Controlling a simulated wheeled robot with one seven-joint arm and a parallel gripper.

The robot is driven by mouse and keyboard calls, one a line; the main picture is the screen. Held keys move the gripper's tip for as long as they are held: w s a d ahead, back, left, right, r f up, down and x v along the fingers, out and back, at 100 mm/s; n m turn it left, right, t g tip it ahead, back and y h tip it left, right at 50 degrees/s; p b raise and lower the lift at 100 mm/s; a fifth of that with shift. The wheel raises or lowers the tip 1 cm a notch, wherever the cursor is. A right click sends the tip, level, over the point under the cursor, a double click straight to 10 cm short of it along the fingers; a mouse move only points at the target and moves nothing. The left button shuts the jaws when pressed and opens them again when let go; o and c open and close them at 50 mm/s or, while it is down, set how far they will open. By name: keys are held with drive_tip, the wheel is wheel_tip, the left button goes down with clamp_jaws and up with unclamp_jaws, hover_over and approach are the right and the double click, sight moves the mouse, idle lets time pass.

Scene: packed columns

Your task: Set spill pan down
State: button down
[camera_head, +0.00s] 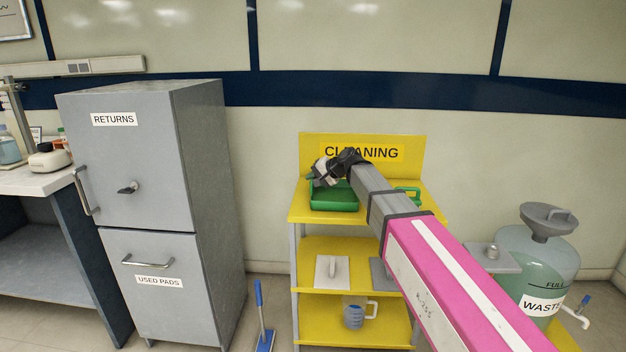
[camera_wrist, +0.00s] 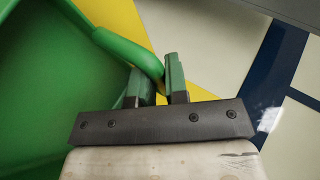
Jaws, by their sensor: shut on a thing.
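The green spill pan (camera_head: 333,197) is at the top shelf of the yellow cleaning cart (camera_head: 300,215), under the "CLEANING" sign. My gripper (camera_head: 322,172) is at the pan's far left side, and the arm crosses in front of the pan's right part. In the wrist view, my gripper (camera_wrist: 158,82) is shut on the pan's green handle, which passes between the two fingers. The pan's body (camera_wrist: 60,85) fills the left of that view. Whether the pan's underside touches the shelf cannot be told. A green handle (camera_head: 408,190) shows right of my arm.
The lower shelves hold a white plate with a handle (camera_head: 332,271), a grey plate (camera_head: 382,274) and a jug (camera_head: 354,313). A grey cabinet (camera_head: 150,215) stands left, a blue-handled tool (camera_head: 262,315) between. A waste container (camera_head: 540,262) stands right.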

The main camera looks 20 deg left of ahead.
drive_tip(key=c, duration=1.1)
unclamp_jaws()
drive_tip(key=v, duration=1.2)
